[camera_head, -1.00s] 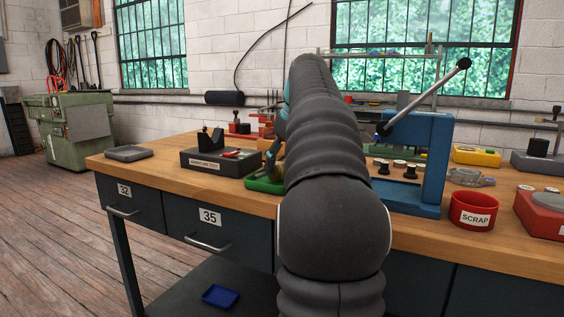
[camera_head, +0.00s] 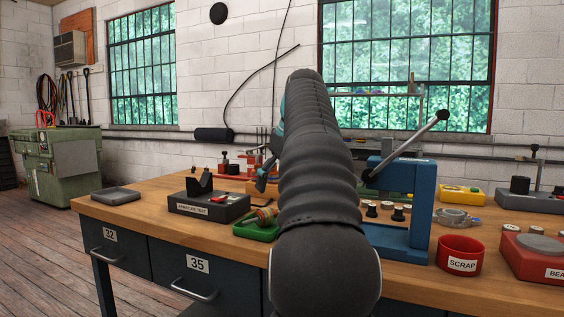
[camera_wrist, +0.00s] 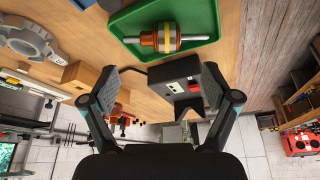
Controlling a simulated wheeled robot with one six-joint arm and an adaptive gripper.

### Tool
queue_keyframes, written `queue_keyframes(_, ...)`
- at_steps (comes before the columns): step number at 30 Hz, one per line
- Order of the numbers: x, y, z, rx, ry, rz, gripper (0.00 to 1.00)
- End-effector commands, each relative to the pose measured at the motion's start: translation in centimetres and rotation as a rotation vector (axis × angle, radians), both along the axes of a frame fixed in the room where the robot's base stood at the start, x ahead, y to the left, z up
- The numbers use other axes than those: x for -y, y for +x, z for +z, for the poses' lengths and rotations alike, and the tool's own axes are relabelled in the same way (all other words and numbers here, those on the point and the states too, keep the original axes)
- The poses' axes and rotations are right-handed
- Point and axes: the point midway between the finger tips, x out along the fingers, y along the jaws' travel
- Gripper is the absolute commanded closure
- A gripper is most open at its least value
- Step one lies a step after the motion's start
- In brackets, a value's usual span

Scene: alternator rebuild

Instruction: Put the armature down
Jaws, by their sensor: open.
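The armature (camera_head: 266,216) is a striped orange, yellow and dark cylinder on a steel shaft. It lies on its side in the green tray (camera_head: 246,235) on the workbench. In the wrist view the armature (camera_wrist: 152,38) rests across the green tray (camera_wrist: 118,51), clear of both fingers. My gripper (camera_wrist: 168,78) is open and empty, with its two fingers spread apart. In the head view only part of my gripper (camera_head: 265,180) shows, above the tray; my arm hides the rest and part of the tray's right side.
The dark armature test box (camera_head: 208,205) stands left of the tray. A blue press (camera_head: 422,200) with a long lever, a red scrap bin (camera_head: 460,255) and a yellow box (camera_head: 462,194) stand to the right. A flat grey tray (camera_head: 116,196) is at the bench's left end, with bare wood near it.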

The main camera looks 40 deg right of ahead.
Motion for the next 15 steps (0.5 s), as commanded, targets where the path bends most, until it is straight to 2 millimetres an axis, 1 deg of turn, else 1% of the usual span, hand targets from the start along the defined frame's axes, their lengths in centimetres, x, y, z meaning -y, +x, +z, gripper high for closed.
queue_keyframes(1,0.1,-0.3,0.8,0.002,-0.002,-0.001,0.13)
queue_keyframes(3,0.1,-0.6,1.7,0.002,-0.002,-0.001,0.13)
queue_keyframes(6,0.1,-1.1,2.7,0.0,-0.001,0.0,0.13)
queue_keyframes(10,0.1,-1.5,3.7,0.0,-0.001,-0.001,0.13)
queue_keyframes(15,0.0,-1.8,4.3,-0.001,0.0,-0.001,0.13)
